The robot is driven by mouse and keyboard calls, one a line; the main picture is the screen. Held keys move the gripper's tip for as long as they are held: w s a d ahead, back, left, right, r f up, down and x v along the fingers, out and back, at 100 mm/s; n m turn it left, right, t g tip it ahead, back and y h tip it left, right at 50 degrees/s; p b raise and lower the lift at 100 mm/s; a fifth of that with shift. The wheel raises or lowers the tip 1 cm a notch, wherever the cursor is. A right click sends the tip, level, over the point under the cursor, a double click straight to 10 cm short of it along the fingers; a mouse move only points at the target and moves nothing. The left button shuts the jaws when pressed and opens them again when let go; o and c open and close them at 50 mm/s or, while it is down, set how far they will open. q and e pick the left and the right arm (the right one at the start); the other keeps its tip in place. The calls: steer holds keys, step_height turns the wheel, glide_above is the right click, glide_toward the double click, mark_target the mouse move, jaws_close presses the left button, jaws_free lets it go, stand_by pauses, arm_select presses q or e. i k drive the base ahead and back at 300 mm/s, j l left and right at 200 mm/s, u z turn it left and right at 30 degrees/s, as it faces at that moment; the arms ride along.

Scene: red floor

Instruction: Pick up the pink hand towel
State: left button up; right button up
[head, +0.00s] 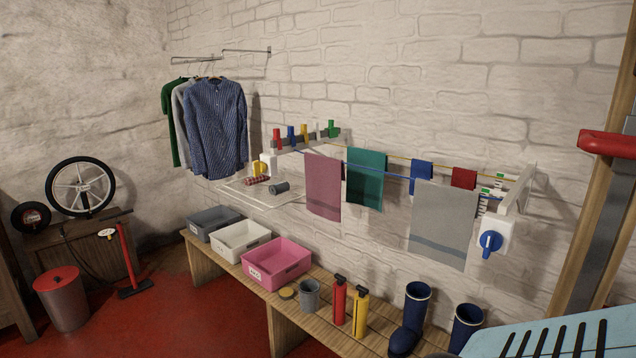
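The pink hand towel (323,186) is a dusty mauve-pink cloth. It hangs over the lines of a wall-mounted drying rack in the middle of the head view. A green towel (366,178) hangs just right of it, and a grey towel (443,224) with darker stripes hangs further right. Neither of my grippers shows in the head view, and nothing is touching the pink towel.
A wooden bench (262,299) below the towels holds a grey bin (212,222), a white bin (241,238), a pink bin (276,262), bottles and blue boots (412,318). A slotted light-blue object (545,335) fills the lower right corner.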

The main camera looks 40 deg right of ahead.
mark_target(325, 176)
steer(key=i+j+z, duration=0.2)
steer(key=i+z, duration=0.2)
steer(key=i, duration=0.15)
steer(key=i+j+z, duration=0.85)
steer(key=i, duration=0.15)
